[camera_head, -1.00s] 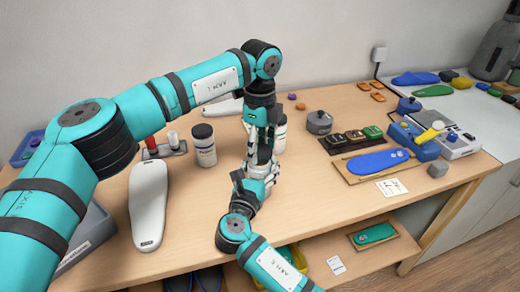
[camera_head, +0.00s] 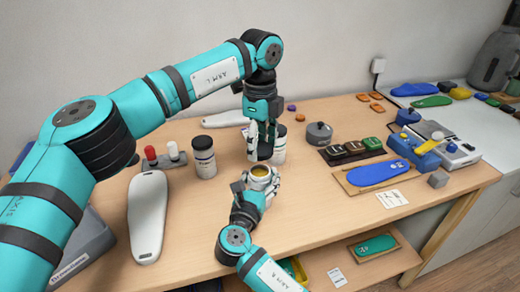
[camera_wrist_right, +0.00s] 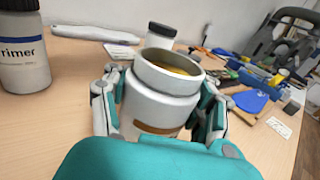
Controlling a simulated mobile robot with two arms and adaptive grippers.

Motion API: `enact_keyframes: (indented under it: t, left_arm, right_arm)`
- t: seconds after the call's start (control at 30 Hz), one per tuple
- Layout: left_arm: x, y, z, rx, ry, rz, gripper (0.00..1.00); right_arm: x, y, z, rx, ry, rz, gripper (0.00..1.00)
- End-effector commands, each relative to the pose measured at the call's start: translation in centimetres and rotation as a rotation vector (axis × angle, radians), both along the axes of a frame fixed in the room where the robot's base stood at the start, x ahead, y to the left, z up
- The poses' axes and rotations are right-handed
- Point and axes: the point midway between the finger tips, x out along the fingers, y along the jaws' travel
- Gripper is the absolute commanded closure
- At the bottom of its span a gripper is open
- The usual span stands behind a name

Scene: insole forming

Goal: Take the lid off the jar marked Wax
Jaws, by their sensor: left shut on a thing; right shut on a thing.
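The Wax jar (camera_wrist_right: 152,108), white with a brown stripe, stands upright and open in the right wrist view; its lettering is hidden. Amber wax shows inside its mouth, and in the head view too (camera_head: 260,172). My right gripper (camera_head: 259,184) is shut around the jar's body, with a finger on each side in the right wrist view. My left gripper (camera_head: 264,148) is shut on the dark lid (camera_head: 265,153), held above and apart from the jar, pointing down. The lid is partly hidden by the fingers.
A white jar with a dark lid (camera_head: 280,151) stands close behind the held lid. The Primer jar (camera_head: 204,160) stands to the left, beside a white insole form (camera_head: 148,215). Bare table lies front right.

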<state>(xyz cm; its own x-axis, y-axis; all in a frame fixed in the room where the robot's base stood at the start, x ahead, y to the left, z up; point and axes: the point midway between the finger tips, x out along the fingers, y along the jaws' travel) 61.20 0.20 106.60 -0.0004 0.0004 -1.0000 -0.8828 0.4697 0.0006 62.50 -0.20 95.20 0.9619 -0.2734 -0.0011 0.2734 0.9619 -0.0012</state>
Motion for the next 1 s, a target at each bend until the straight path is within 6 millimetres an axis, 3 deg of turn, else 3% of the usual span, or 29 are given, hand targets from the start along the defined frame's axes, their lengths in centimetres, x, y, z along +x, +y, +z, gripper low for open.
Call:
enact_keyframes:
  t: [0.07, 0.1, 0.37, 0.73, 1.0]
  left_arm:
    - [0.0, 0.0, 0.0, 0.000, 0.001, 0.000, 0.84]
    - [0.0, 0.0, 0.0, 0.000, 0.001, 0.000, 0.84]
    - [0.0, 0.0, -0.1, 0.000, 0.001, 0.001, 0.84]
    - [0.0, 0.0, -0.1, 0.000, 0.001, 0.001, 0.84]
    - [0.0, 0.0, -0.1, 0.000, 0.001, 0.001, 0.84]
  right_arm:
    - [0.0, 0.0, 0.0, -0.001, 0.000, -0.001, 1.00]
    - [0.0, 0.0, 0.0, 0.000, 0.000, -0.001, 0.50]
    - [0.0, 0.0, 0.0, 0.000, -0.001, 0.000, 0.16]
    - [-0.5, 0.2, 0.0, 0.001, 0.001, 0.001, 0.14]
    - [-5.2, 1.5, -0.1, 0.003, 0.001, 0.002, 0.14]
